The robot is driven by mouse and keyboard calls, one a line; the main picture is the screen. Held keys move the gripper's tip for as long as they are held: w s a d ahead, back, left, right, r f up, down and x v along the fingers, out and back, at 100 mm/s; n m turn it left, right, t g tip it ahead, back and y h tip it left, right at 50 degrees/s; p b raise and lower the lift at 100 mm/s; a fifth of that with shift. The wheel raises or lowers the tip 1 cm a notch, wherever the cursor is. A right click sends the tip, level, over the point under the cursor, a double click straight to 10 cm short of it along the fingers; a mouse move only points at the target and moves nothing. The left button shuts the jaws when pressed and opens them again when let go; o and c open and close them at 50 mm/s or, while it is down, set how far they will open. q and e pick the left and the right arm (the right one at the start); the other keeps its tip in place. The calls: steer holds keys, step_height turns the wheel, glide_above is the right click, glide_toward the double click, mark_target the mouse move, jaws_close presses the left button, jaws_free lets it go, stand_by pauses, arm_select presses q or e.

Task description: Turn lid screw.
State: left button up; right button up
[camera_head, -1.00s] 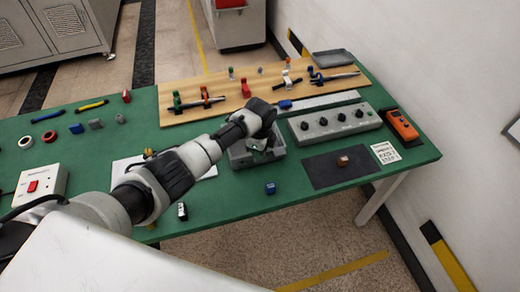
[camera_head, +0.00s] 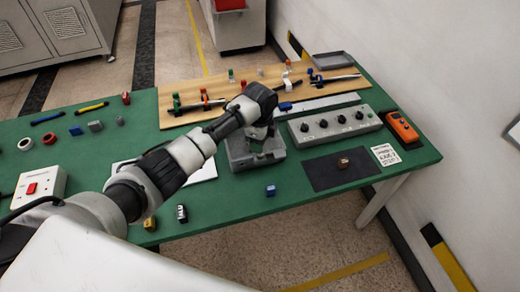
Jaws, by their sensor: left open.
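A grey box (camera_head: 238,161) stands on the green table, just right of the white sheet. My left arm reaches over the table from the lower left. Its wrist bends down above the box, and the left gripper (camera_head: 256,146) points down at the box top, partly hidden by the wrist. The gripper is open. I cannot tell whether its fingers touch the box or straddle a screw; no lid screw can be made out. My right gripper is not in view.
A grey panel with several black knobs (camera_head: 335,124) stands right of the box. A dark mat (camera_head: 325,172) bears a small brown block (camera_head: 343,162). A blue block (camera_head: 270,190) lies in front of the box. Behind is a wooden board (camera_head: 190,92) with tools.

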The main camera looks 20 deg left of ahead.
arm_select(q)
step_height(320, 180, up, 5)
steer(key=shift+r+b, duration=0.15)
steer(key=shift+b, duration=0.2)
steer(key=shift+s, duration=0.1)
